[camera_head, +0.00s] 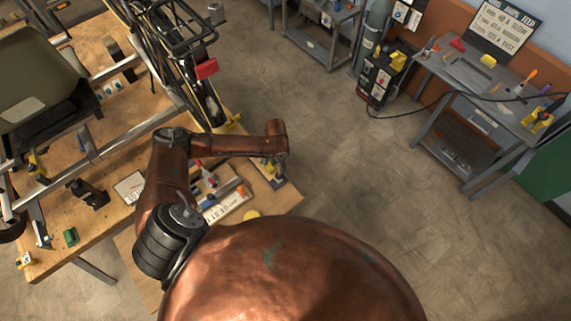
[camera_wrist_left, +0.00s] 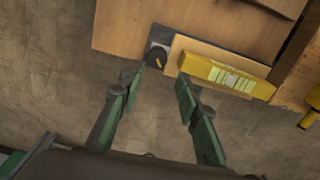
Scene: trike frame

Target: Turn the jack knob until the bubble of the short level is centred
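The jack knob (camera_wrist_left: 157,57) is a small black round knob with a yellow mark, on a dark plate in the left wrist view. The short level (camera_wrist_left: 225,74) is a yellow bar beside it on a light wooden board, with a pale green vial (camera_wrist_left: 230,79). A lighter patch shows near the vial's middle, but its exact place is too small to tell. My left gripper (camera_wrist_left: 157,82) has its green fingers spread, empty, with the knob just beyond the gap between the tips. In the head view my copper forearm hides most of that gripper. My right gripper is not in view.
The wooden bench (camera_head: 62,245) carries the trike frame with its seat (camera_head: 38,80), a black-handled part and a green block (camera_head: 70,237). A grey side table (camera_head: 475,85) with tools stands far right. Open floor (camera_head: 350,190) lies right of the bench.

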